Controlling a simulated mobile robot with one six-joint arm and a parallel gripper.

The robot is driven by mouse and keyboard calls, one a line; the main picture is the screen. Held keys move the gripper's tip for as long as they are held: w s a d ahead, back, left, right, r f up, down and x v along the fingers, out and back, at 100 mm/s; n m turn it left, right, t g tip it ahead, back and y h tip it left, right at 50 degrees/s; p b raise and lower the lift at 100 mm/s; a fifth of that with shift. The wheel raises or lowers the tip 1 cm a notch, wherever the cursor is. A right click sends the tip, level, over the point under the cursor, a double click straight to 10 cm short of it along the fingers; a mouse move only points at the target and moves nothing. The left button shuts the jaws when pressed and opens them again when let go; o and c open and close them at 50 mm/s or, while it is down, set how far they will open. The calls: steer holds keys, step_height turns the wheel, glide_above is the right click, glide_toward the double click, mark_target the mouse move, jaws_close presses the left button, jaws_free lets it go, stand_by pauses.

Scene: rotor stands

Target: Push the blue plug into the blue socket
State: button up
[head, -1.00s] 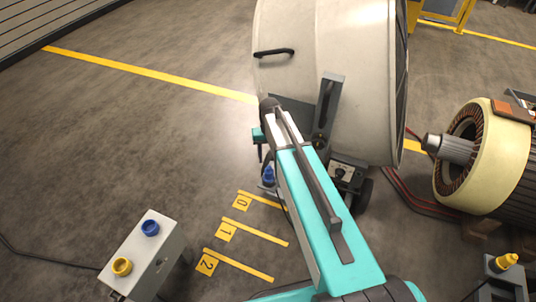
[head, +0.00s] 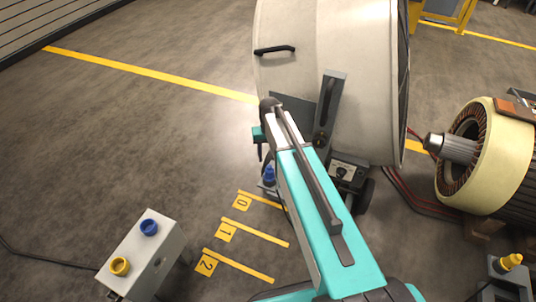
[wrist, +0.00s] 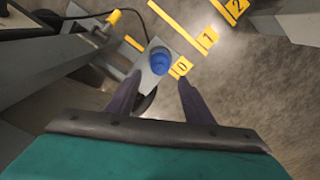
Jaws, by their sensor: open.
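The blue plug (head: 269,175) stands upright on a small grey stand, just below my gripper (head: 261,153) in the head view. In the wrist view the blue plug (wrist: 160,61) sits on its light grey plate (wrist: 153,83), just beyond and between the fingertips of my gripper (wrist: 160,78). The fingers are apart and nothing is held. My arm hides part of the plug's stand in the head view. The blue socket (head: 149,227) is on top of a grey box (head: 158,262) at the lower left, well away from my gripper.
A yellow socket (head: 120,267) shares the grey box. A yellow plug (head: 510,261) stands at the lower right. A large pale drum housing (head: 335,80) rises close beside my arm. Floor strips marked 0, 1 and 2 (head: 227,231) lie between box and plug.

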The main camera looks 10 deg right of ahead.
mark_target(269, 166)
step_height(269, 166, down, 3)
steer(key=shift+f+b, duration=0.1)
steer(key=shift+b, duration=0.7)
steer(key=shift+f+b, duration=0.6)
steer(key=shift+f, duration=1.55)
steer(key=c, duration=0.8)
steer(key=shift+c, duration=0.5)
steer(key=shift+r, duration=0.15)
steer(key=shift+r+p, duration=2.5)
steer(key=shift+r, duration=1.15)
